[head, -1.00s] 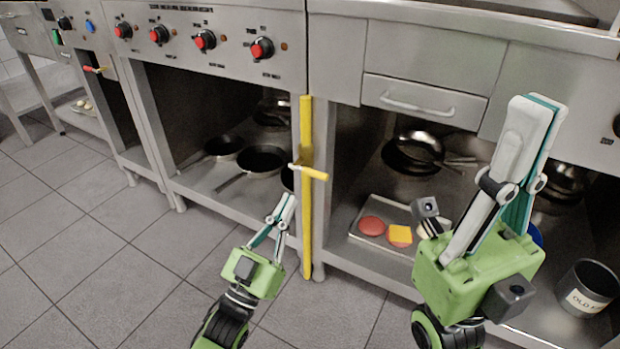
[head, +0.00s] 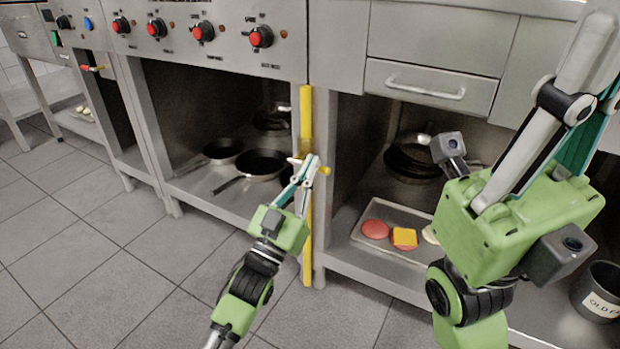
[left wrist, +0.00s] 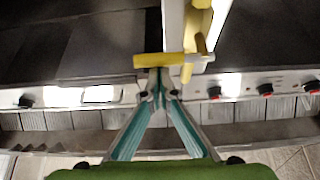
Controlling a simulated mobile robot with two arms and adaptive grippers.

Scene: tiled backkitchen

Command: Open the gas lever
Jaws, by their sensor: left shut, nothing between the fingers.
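The gas lever is a yellow handle (head: 325,170) on a vertical yellow pipe (head: 306,105) between two steel counters. It sticks out crosswise from the pipe, pointing right in the head view. In the left wrist view the lever (left wrist: 150,62) lies across just beyond the fingertips, with the pipe (left wrist: 196,45) behind it. My left gripper (head: 312,162) is shut and empty, its tips at the lever; I cannot tell whether they touch it. It partly hides the lever in the head view. My right gripper (head: 600,40) is raised at the right, its tips near the top edge.
Burner knobs (head: 203,31) line the left counter's front. Pans (head: 260,163) stand on the shelf below. A tray (head: 362,236) with patties and cheese lies on the right shelf, beside a labelled pot (head: 597,290). A drawer (head: 430,88) is shut. The tiled floor at left is clear.

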